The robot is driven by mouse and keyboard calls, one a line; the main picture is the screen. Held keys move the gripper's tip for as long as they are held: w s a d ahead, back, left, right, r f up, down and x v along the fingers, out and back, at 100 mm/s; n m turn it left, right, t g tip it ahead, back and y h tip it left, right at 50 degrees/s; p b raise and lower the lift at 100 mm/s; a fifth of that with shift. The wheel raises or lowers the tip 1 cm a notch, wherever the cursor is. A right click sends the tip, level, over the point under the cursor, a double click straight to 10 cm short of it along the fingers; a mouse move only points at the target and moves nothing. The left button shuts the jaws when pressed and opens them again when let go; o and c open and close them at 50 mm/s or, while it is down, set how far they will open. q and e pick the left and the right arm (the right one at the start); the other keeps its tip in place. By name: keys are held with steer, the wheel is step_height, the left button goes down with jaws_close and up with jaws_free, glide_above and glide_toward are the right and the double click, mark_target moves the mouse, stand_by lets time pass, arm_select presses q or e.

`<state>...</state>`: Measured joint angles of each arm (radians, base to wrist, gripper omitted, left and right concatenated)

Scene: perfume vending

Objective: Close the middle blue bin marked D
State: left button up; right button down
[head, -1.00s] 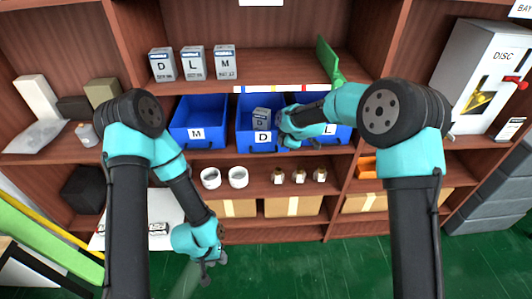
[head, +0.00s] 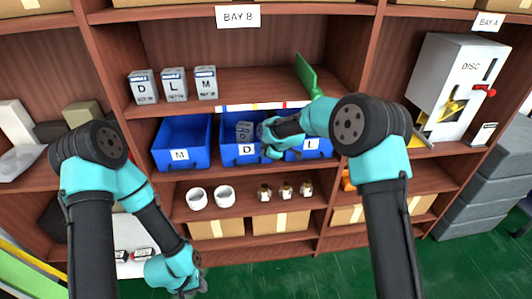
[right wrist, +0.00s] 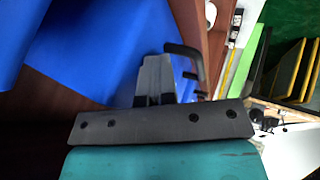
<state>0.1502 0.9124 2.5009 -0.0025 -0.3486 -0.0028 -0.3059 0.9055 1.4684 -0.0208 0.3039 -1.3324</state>
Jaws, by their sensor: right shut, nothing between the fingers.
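The middle blue bin marked D (head: 228,155) sits on the shelf in the head view, between bins M and L. A grey box (head: 244,131) stands inside it. My right gripper (head: 266,138) is at the right side of bin D, near its border with bin L; contact is unclear. The right wrist view shows this gripper (right wrist: 155,80) shut and empty, with a blue bin surface (right wrist: 95,45) close to its left. My left gripper (head: 190,291) hangs low at the bottom of the head view, away from the bins; its fingers are too small to judge.
Blue bin M (head: 181,158) is to the left, and blue bin L (head: 311,147) is partly behind my right arm. Boxes marked D (head: 143,88), L and M stand on the shelf above. White cups (head: 197,198) and small bottles (head: 286,191) stand below.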

steer(key=s+d+r, duration=0.4)
steer(key=s+r, duration=0.4)
steer(key=shift+d, duration=0.3)
stand_by(0.3)
steer(key=s+d+f+m+g, duration=0.1)
steer(key=s+d+f+m, duration=0.3)
steer(key=f, duration=0.3)
steer(key=s+d+f+m+h, duration=0.1)
steer(key=s+d+f+m, duration=0.2)
steer(key=s+f, duration=0.35)
steer(key=s+d+f+m+g, duration=0.1)
steer(key=s+d+f+m, duration=0.25)
steer(key=f, duration=0.55)
steer(key=s+d+f+m, duration=0.2)
steer(key=s+f+m, duration=0.1)
steer(key=s, duration=0.3)
steer(key=s+d+f+m+g, duration=0.1)
steer(key=s+d+f+m, duration=0.1)
steer(key=s, duration=0.5)
steer(key=s+d+f+m+g, duration=0.1)
steer(key=s+d+f+m, duration=0.1)
steer(key=s+f+m, duration=0.2)
steer(key=s, duration=0.2)
steer(key=shift+s+d+f, duration=0.2)
steer(key=shift+s+d, duration=0.15)
